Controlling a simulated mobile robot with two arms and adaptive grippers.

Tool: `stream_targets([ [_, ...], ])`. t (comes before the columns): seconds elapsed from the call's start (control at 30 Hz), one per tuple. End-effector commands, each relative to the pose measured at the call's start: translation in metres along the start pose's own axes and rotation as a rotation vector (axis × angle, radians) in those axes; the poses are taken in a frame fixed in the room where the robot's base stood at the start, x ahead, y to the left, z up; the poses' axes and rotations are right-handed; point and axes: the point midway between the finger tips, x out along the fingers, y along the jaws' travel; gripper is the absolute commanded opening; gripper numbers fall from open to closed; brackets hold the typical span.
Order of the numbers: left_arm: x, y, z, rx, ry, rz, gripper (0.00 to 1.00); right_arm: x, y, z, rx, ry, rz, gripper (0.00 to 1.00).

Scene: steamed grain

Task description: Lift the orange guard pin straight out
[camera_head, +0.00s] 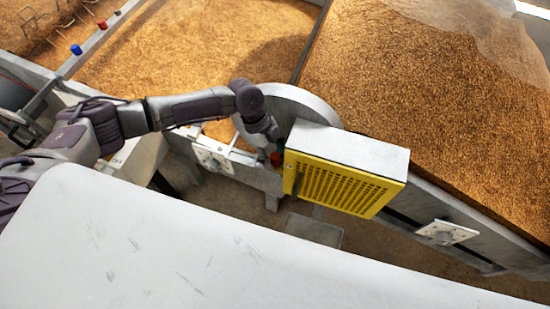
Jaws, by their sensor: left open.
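My left arm reaches in from the left, and my left gripper (275,148) points down beside the left end of the yellow perforated guard (340,188). A small orange-red piece, seemingly the guard pin (276,159), shows right at the fingertips. The gripper is open. The fingers are small and dark here, so I cannot tell whether they touch the pin or stand around it. The pin's lower part is hidden. My right gripper is not in view.
The guard has a grey top and sits on the grey trough wall. A round grey disc (300,103) stands just behind the gripper. Grain beds (440,110) fill the back. White plates (447,232) are fixed along the wall. A grey box (313,230) is below.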

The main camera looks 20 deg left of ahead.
Motion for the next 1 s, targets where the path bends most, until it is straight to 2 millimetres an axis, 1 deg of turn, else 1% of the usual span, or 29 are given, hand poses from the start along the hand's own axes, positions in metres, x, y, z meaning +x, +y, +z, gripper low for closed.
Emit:
stream_targets([
  [0.1, 0.0012, 0.0, 0.0001, 0.0, 0.0, 0.0, 0.59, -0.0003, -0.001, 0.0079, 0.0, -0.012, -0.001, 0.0],
  [0.17, 0.0011, 0.0001, 0.0001, 0.0, 0.0, 0.0, 0.59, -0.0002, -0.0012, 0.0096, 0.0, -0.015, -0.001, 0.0],
  [0.2, 0.0011, 0.0001, 0.0, 0.0, 0.0, 0.0, 0.58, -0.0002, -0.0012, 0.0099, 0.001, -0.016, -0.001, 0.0],
  [0.37, 0.0009, 0.0001, 0.0, 0.0, 0.0, 0.0, 0.31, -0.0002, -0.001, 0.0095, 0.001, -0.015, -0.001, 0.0],
  [0.5, 0.0007, 0.0001, 0.0, 0.0, 0.0, 0.0, 0.08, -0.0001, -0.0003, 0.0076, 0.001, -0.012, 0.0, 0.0],
  [0.53, 0.0007, 0.0, 0.0, 0.0, 0.0, 0.0, 0.03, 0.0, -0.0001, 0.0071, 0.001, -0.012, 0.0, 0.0],
  [0.57, 0.0007, 0.0, 0.0, 0.0, 0.0, 0.0, 0.0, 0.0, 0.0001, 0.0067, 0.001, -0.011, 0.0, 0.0],
  [0.87, -0.0009, -0.0002, -0.0006, 0.0, 0.001, -0.001, 0.0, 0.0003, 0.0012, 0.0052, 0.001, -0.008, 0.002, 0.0],
  [1.0, -0.0086, -0.0008, -0.0041, 0.0, 0.002, -0.002, 0.0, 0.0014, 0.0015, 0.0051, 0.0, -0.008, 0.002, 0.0],
])
